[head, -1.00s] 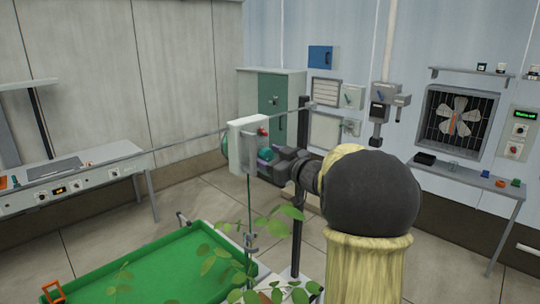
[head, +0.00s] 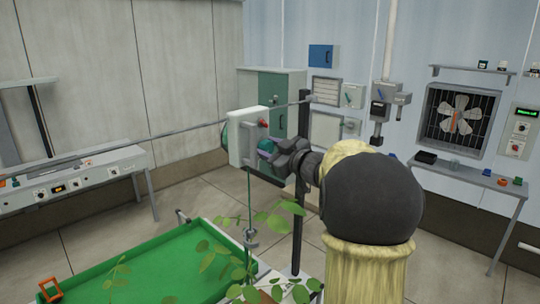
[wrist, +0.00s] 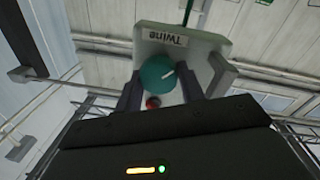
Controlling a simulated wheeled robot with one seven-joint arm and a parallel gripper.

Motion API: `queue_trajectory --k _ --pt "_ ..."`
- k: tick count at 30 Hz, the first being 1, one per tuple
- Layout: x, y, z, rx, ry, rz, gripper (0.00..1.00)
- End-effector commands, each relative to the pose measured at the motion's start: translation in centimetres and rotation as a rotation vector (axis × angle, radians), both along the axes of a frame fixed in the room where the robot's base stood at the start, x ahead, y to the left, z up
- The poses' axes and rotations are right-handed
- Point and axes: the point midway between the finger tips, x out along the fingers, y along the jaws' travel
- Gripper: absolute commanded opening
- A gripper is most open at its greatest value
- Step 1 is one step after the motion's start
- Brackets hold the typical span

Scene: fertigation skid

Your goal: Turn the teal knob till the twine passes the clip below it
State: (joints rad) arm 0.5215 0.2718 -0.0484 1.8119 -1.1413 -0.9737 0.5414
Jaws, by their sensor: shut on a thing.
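A white box (head: 247,132) labelled "Twine" hangs on a grey overhead wire; its label also shows in the wrist view (wrist: 165,39). The round teal knob (wrist: 157,74) with a white pointer mark is on its face. My gripper (wrist: 160,85) is shut on the knob, one finger at each side. In the head view the gripper (head: 271,152) partly covers the knob. Green twine (head: 249,185) hangs from the box down to a grey clip (head: 251,238) above the plant. Leaves crowd the clip, and I cannot tell where the twine's end is.
A red button (wrist: 152,102) is on the box close to the knob. A leafy plant (head: 262,218) stands below, beside a green tray (head: 165,265). A dark post (head: 300,190) rises just behind my gripper. Benches stand at left (head: 75,185) and right.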

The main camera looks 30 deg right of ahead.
Motion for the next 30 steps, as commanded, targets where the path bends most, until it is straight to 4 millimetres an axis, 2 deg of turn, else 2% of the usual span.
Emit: queue_trajectory --k 1,18,30 --pt "-0.02 0.07 -0.62 -0.037 -0.013 0.001 0.16" --pt "-0.03 0.17 -0.72 -0.486 -0.174 0.002 0.16" --pt "0.10 0.55 -0.41 -0.611 -0.221 0.008 0.16"
